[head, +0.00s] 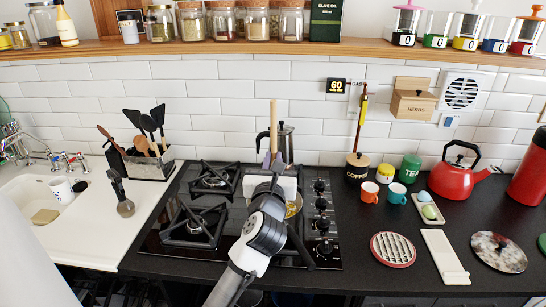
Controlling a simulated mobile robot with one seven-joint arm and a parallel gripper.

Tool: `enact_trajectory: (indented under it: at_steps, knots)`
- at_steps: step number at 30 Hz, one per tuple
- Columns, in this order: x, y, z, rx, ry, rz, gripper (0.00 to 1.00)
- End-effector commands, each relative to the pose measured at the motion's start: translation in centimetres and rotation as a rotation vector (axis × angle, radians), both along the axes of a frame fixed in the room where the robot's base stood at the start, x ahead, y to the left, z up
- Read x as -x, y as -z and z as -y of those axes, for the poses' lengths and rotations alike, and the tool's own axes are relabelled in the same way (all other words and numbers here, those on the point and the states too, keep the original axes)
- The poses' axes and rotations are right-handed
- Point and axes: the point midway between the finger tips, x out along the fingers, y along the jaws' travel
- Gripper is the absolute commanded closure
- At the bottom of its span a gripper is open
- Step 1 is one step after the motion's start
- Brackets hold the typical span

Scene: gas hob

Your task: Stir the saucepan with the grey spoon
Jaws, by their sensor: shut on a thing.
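My gripper (274,166) is over the right part of the hob, shut on an upright utensil with a pale wooden handle (273,116). I take this utensil to be the grey spoon, but its lower end is hidden behind my gripper and arm. The saucepan (295,206) is on the right side of the hob, mostly hidden behind my arm. A little of its yellowish inside shows just right of my wrist. I cannot tell whether the spoon's head is inside the pan or touching it.
A moka pot (285,142) stands close behind my gripper. Empty burner grates (195,222) are on the left, knobs (321,205) on the right. Mugs (370,192) and a red kettle (455,178) stand right.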

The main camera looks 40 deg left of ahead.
Motion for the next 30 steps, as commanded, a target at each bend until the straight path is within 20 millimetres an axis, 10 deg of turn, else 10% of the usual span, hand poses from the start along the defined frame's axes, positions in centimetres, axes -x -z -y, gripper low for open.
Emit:
enact_trajectory:
  at_steps: [30]
  knots:
    - [-0.8, 7.4, -0.5, -0.001, 0.000, 0.000, 1.00]
